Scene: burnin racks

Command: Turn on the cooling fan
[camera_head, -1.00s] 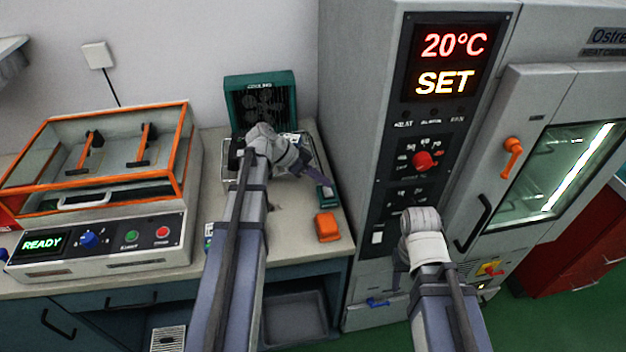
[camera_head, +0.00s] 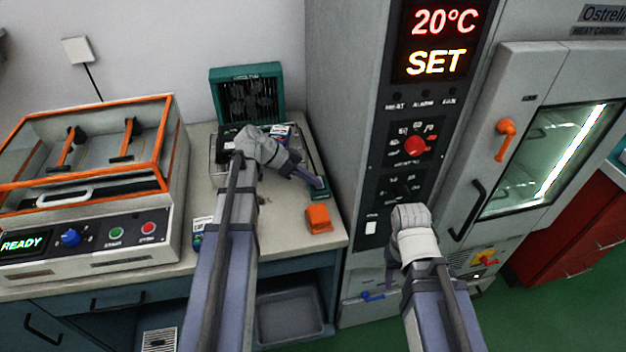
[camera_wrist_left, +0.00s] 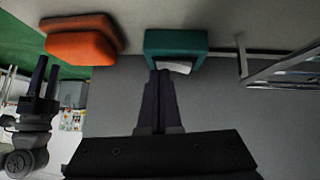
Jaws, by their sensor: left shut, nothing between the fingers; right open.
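The cooling fan (camera_head: 247,92) is a teal box with dark round fans behind a grille, standing at the back of the bench against the wall. A small teal box (camera_head: 319,194) lies near the bench's right edge; in the left wrist view this teal box (camera_wrist_left: 176,42) shows a white patch on its face. My left gripper (camera_head: 321,184) is shut and empty, its tips at the teal box by the white patch; contact is unclear. The left wrist view shows its fingers (camera_wrist_left: 161,76). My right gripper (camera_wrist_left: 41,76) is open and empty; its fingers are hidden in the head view.
An orange block (camera_head: 318,218) sits just in front of the teal box. A wire rack (camera_head: 216,158) with items stands before the fan. A tall heat cabinet (camera_head: 345,130) bounds the bench on the right. A shaker with an orange-framed lid (camera_head: 150,165) stands left.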

